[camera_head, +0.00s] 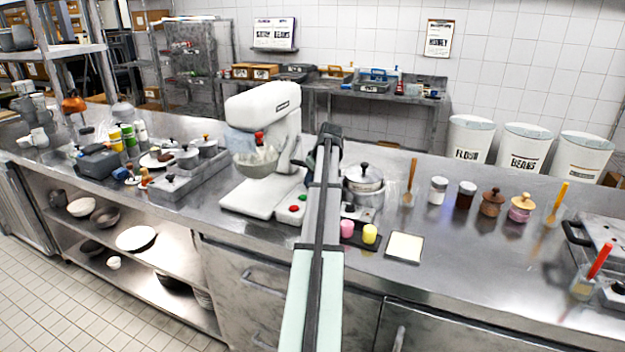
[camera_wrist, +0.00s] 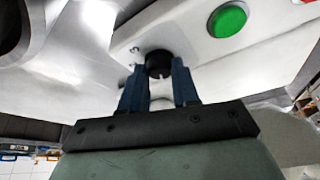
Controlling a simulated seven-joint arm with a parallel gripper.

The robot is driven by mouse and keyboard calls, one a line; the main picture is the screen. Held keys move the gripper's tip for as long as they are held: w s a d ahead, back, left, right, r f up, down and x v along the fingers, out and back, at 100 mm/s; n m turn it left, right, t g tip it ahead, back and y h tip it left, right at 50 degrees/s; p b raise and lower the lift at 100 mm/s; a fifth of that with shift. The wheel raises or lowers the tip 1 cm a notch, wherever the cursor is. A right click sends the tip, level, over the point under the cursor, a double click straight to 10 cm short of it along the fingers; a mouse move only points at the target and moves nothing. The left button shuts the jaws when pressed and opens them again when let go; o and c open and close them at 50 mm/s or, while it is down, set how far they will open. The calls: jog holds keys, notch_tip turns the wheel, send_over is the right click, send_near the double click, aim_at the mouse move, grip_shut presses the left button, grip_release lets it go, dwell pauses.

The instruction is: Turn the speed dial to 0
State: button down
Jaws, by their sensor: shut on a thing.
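The speed dial (camera_wrist: 158,64) is a small dark round knob on the white mixer's base, seen in the wrist view. My gripper (camera_wrist: 158,72) has its two blue fingers shut on the dial, one on each side. I cannot read any number or pointer on the dial. The stand mixer (camera_head: 262,105) stands on the steel counter in the head view, with a bowl (camera_head: 257,162) under its head. My arm hides the dial and my gripper in the head view. A green button (camera_wrist: 227,19) sits beside the dial.
A red button (camera_head: 303,197) is also on the mixer's base. A lidded pot (camera_head: 363,178) and pink and yellow cups (camera_head: 369,234) stand right of my arm. Several jars (camera_head: 467,194) line the counter farther right. Bare counter lies in front of the jars.

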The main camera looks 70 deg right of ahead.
dwell(0.4)
jog(key=c, duration=0.8)
grip_release()
jog(key=v, duration=1.4)
jog(key=shift+d, duration=0.1)
jog(key=shift+w+f, duration=0.1)
